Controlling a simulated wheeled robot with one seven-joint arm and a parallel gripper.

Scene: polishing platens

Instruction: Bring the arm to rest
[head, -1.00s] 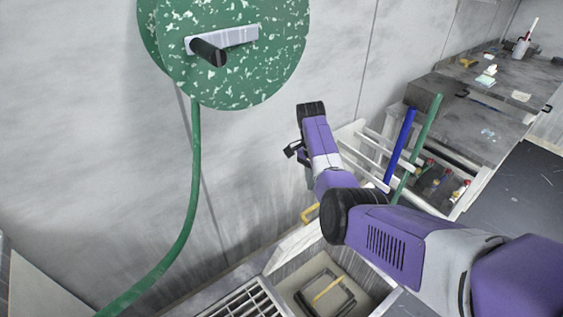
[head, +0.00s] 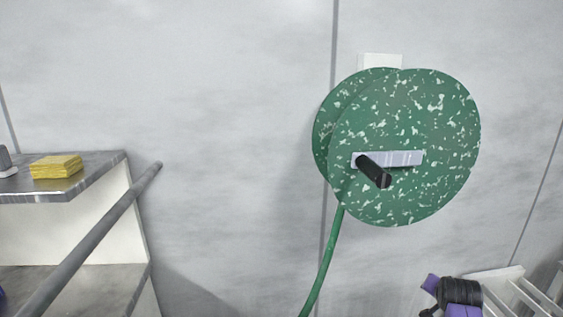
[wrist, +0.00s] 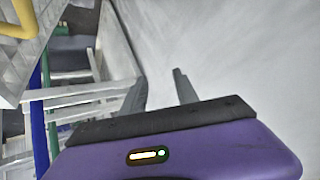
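My gripper (wrist: 158,78) shows in the wrist view with its two grey fingers apart and nothing between them. It is beside a pale grey wall (wrist: 230,50), with white rails (wrist: 85,92) to the left of the fingers. In the head view only a small purple and black part of my arm shows at the bottom right edge, and the fingers cannot be made out there.
A green speckled hose reel (head: 440,120) with a black crank handle hangs on the wall, its green hose (head: 327,262) running down. At left is a grey shelf (head: 100,172) with yellow sponges (head: 56,167) and a slanting grey bar (head: 95,230). A white rack (head: 500,283) stands at bottom right.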

